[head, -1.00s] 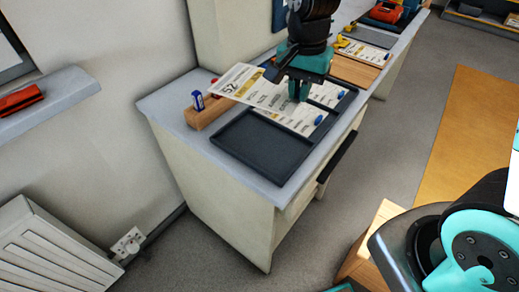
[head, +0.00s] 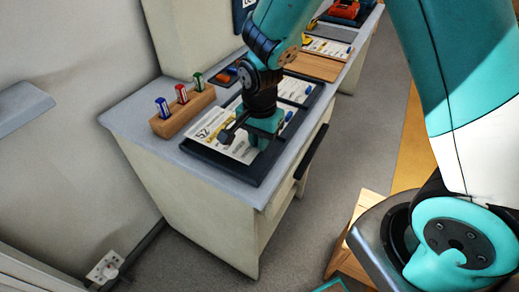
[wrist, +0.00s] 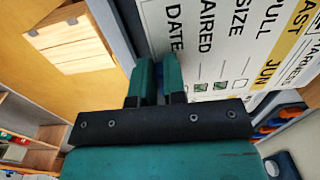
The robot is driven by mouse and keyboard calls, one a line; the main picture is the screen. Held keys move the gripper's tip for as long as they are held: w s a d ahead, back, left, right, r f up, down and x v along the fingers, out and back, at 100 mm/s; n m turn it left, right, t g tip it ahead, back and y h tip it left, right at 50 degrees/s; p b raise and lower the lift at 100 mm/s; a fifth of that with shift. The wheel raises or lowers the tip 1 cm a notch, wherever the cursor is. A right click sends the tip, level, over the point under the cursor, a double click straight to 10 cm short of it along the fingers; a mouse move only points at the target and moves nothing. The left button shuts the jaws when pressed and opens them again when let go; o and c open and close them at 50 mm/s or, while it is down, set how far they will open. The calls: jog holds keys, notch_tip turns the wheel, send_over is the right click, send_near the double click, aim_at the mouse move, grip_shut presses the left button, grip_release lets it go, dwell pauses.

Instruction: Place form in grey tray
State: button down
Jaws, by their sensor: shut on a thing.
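The form (head: 226,132) is a white sheet with a yellow band, printed text and the number 52. My gripper (head: 256,142) is shut on its right edge. The form is over the near dark grey tray (head: 222,168) and covers most of it. Whether the sheet touches the tray floor I cannot tell. In the wrist view, the gripper's fingers (wrist: 158,75) stand at the edge of the form (wrist: 235,40), which fills the upper right.
A wooden block (head: 190,115) with blue, red and green markers stands left of the tray. Other forms (head: 295,89) lie behind my gripper. A wooden board (head: 316,66) is farther back. The counter's near left corner is bare.

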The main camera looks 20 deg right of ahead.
aim_at(260, 158)
jog(key=shift+f, duration=1.85)
jog(key=shift+f, duration=0.1)
jog(key=c, duration=1.2)
grip_release()
